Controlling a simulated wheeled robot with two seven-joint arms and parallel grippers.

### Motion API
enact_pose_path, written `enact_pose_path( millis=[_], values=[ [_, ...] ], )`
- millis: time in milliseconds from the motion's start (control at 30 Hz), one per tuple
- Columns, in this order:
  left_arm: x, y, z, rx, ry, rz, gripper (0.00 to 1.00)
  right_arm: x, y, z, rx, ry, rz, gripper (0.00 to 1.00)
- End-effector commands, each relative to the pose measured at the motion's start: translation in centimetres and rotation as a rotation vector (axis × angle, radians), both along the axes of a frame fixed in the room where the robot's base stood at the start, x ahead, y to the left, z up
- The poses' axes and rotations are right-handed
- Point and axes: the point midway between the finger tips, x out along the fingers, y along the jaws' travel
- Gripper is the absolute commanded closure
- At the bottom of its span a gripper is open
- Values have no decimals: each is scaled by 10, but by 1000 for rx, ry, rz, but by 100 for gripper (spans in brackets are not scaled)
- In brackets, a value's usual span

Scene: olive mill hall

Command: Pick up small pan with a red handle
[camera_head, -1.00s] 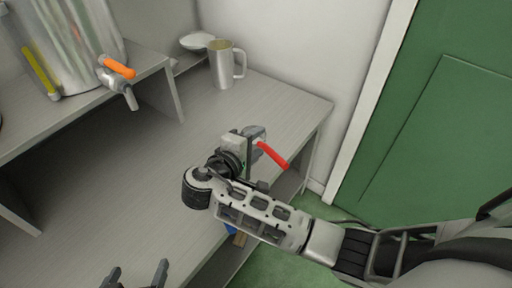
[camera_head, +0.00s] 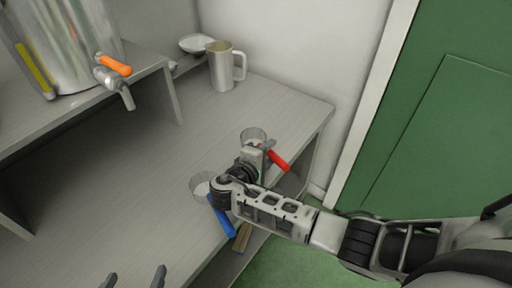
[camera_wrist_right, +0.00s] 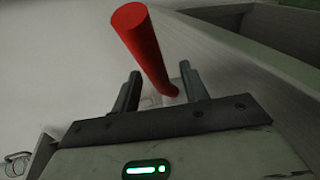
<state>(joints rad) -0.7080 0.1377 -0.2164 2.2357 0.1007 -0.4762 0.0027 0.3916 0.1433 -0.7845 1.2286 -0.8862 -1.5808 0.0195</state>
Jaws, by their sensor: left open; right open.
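The small pan (camera_head: 253,133) with a red handle (camera_head: 279,159) sits on the worktop near its right edge, the handle pointing to the lower right. My right gripper (camera_head: 264,154) is at the pan's near side, by the root of the handle, and hides part of it. In the right wrist view the red handle (camera_wrist_right: 140,38) runs down toward the gap between the two open fingers (camera_wrist_right: 162,85); contact cannot be told. My left gripper (camera_head: 136,279) is open and empty at the bottom edge of the head view.
A pan with a blue handle (camera_head: 222,218) lies nearer, beside my right wrist, with a brown handle (camera_head: 243,237) close by. A metal jug (camera_head: 222,68) and a white dish (camera_head: 195,43) stand at the back. A steel tank (camera_head: 70,45) stands on the raised shelf at left.

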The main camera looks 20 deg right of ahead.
Motion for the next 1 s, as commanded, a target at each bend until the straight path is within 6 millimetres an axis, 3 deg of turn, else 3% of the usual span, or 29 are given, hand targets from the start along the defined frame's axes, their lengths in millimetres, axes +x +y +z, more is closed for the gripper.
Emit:
enact_pose_path(
  millis=[333,367,500,833,1000],
  values=[
    [0,0,2,-1,-5,-2,17,5,-8,-3,1,0,0,56],
    [0,0,2,-1,-5,-2,17,5,-8,-3,1,0,0,61],
    [0,0,2,-1,-5,-2,17,5,-8,-3,1,0,0,100],
    [0,0,2,-1,-4,-2,17,6,-8,-1,1,-2,0,100],
    [0,0,5,-1,-3,-2,17,6,-8,9,2,-5,-1,100]
  ],
)
